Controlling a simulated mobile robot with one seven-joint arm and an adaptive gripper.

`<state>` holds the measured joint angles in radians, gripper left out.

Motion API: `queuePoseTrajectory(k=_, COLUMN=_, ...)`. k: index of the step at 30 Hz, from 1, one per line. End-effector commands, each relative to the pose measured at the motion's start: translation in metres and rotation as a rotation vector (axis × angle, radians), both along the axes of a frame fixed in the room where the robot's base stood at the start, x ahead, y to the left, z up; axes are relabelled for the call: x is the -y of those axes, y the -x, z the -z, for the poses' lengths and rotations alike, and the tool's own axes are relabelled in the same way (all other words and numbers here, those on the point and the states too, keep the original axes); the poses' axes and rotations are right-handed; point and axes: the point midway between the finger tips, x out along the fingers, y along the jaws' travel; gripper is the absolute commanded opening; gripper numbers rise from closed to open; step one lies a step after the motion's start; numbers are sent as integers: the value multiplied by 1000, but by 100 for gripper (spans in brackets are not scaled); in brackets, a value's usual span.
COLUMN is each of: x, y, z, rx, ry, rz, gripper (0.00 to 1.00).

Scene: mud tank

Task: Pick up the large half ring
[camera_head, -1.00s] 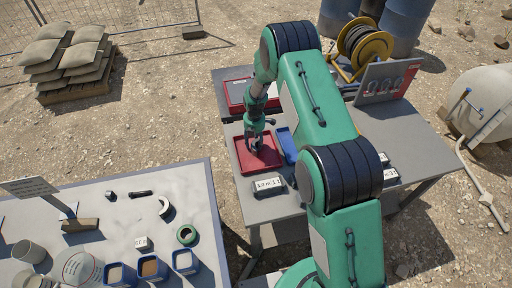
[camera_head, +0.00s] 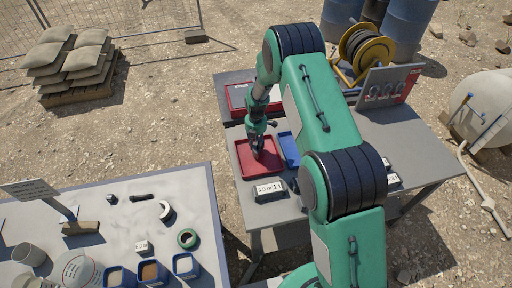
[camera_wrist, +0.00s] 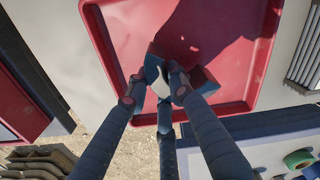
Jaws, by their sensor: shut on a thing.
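My gripper (camera_head: 257,153) points down into the red tray (camera_head: 240,166), with its fingers close together. In the wrist view my gripper (camera_wrist: 158,84) is shut on a small pale piece (camera_wrist: 159,80) over the tray floor. The fingers hide most of this piece, so I cannot tell its full shape or whether it is a half ring. A white half ring (camera_head: 166,210) lies on the left table, apart from my gripper.
A blue tray (camera_head: 290,148) stands right of the red tray, and a display box (camera_head: 269,190) in front. A red case (camera_head: 236,96) is behind. The left table holds a green ring (camera_head: 187,238) and several blue bins (camera_head: 153,272).

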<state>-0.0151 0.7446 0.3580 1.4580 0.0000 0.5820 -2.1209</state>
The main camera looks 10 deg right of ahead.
Motion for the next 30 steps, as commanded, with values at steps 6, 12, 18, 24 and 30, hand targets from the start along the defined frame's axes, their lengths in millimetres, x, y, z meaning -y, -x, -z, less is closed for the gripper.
queuePoseTrajectory(k=6, x=0, y=-2, z=-30, rx=5, ry=0, rz=0, gripper=0)
queuePoseTrajectory(k=12, x=0, y=-2, z=-59, rx=5, ry=0, rz=0, gripper=0)
queuePoseTrajectory(k=18, x=0, y=-2, z=-79, rx=4, ry=0, rz=0, gripper=0)
queuePoseTrajectory(k=24, x=0, y=-2, z=-86, rx=4, ry=0, rz=0, gripper=0)
queuePoseTrajectory(k=30, x=0, y=-2, z=-87, rx=4, ry=0, rz=0, gripper=0)
